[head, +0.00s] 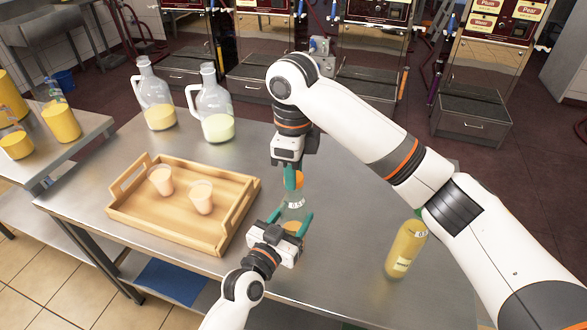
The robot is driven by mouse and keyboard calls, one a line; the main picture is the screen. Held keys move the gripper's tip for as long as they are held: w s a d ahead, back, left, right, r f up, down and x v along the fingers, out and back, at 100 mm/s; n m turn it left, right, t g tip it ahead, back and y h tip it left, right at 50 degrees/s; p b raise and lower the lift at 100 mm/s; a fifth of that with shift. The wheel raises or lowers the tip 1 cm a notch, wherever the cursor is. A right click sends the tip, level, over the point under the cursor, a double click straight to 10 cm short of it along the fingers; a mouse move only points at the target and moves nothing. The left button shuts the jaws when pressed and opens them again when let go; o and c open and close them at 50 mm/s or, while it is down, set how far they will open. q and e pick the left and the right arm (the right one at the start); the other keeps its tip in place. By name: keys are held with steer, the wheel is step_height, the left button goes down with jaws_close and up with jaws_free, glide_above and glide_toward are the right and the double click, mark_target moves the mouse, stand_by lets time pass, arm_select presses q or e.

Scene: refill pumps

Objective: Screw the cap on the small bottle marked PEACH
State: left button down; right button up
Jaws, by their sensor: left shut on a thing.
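A small clear bottle (294,207) with a short "0.5" marking and some orange content low in it stands upright over the steel table. My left gripper (291,222) is shut around its lower part, one teal finger on each side. The name on the bottle cannot be read. An orange cap (299,180) is at the bottle's top, directly under my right gripper (293,178), which points straight down. The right fingers are seen edge-on and partly cover the cap, so their grip on it and whether the cap is seated on the neck cannot be told.
A wooden tray (120,208) with two cups of pale pink drink is left of the bottle. Two glass jugs (215,115) stand behind the tray. A yellow bottle (407,246) stands at right, near my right arm. The steel table (345,225) is bare between it and the small bottle.

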steer(key=o, duration=0.4)
steer(key=shift+r, duration=0.1)
steer(key=shift+r, duration=2.15)
